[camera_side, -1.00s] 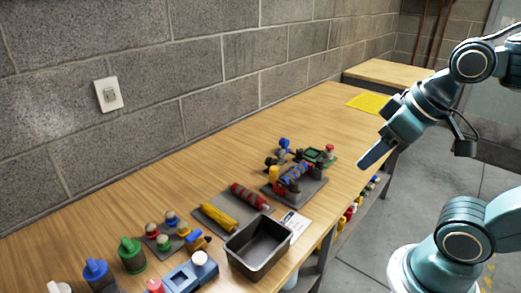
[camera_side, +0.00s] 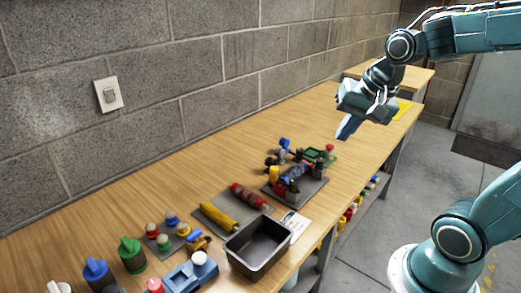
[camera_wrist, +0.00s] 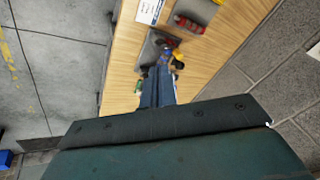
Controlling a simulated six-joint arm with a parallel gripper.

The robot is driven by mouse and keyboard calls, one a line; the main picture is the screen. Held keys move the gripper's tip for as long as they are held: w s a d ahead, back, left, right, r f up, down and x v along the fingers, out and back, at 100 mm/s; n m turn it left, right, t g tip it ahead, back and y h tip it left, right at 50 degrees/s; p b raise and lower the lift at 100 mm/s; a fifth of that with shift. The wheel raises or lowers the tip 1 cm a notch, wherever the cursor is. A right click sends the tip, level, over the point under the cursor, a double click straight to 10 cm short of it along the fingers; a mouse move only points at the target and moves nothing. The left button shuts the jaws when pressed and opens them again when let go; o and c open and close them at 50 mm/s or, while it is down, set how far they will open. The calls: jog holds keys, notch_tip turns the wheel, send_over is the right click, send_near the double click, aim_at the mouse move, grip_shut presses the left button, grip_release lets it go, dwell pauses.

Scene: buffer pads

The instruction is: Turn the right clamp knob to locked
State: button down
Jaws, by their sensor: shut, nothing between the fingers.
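A fixture on a dark grey plate (camera_side: 308,193) stands on the bench, with a blue and orange patterned roller (camera_side: 295,176) and small blue, yellow and red parts around it. I cannot tell which of these is the right clamp knob or how it is turned. My gripper (camera_side: 345,130) is shut and empty, above the bench and apart from the fixture, to its upper right in the side view. In the wrist view my gripper (camera_wrist: 158,88) covers part of the fixture, whose plate (camera_wrist: 150,48) shows beyond the fingers.
An empty dark tray (camera_side: 258,247) and a plate with yellow and red rollers (camera_side: 220,217) stand left of the fixture. Colored bottles (camera_side: 132,256) are nearer the camera. A yellow sheet (camera_side: 402,108) lies at the far end. The block wall (camera_side: 200,70) runs behind the bench.

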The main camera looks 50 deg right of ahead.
jog(key=w+d+f+m, duration=0.3)
jog(key=w+d+m, duration=0.2)
jog(key=d+m, duration=0.2)
jog(key=m, duration=1.8)
send_near(323, 161)
jog(key=s+d, duration=0.4)
jog(key=s, duration=0.2)
jog(key=shift+w+d+y, duration=0.1)
jog(key=shift+w+y, duration=0.15)
jog(key=shift+y, duration=0.05)
jog(key=shift+f, duration=0.15)
jog(key=x, duration=1)
jog(key=shift+s+f, duration=0.1)
jog(key=shift+s, duration=0.05)
jog(key=shift+w, duration=2)
